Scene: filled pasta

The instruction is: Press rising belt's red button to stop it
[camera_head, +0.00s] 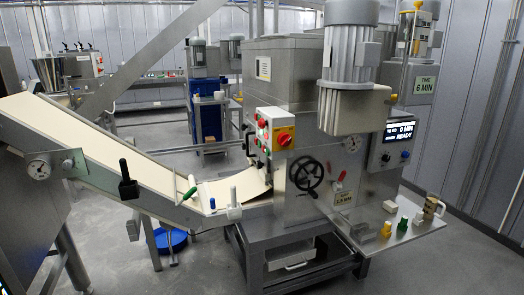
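A sloping conveyor (95,146) with a cream belt and metal side rails runs from the upper left down to a grey machine (312,225) in the middle. A light control box (272,110) on the machine carries a large red knob (285,139) on a yellow plate. Small red and green buttons sit on the box's left side, too small to read. I cannot tell which red control belongs to the belt. Neither of my grippers is in view.
A black handwheel (307,175) and a grey motor (350,50) are on the machine. A side shelf (400,238) holds several small coloured parts. A blue basin (171,240) lies under the conveyor. Grey floor is clear at the front left.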

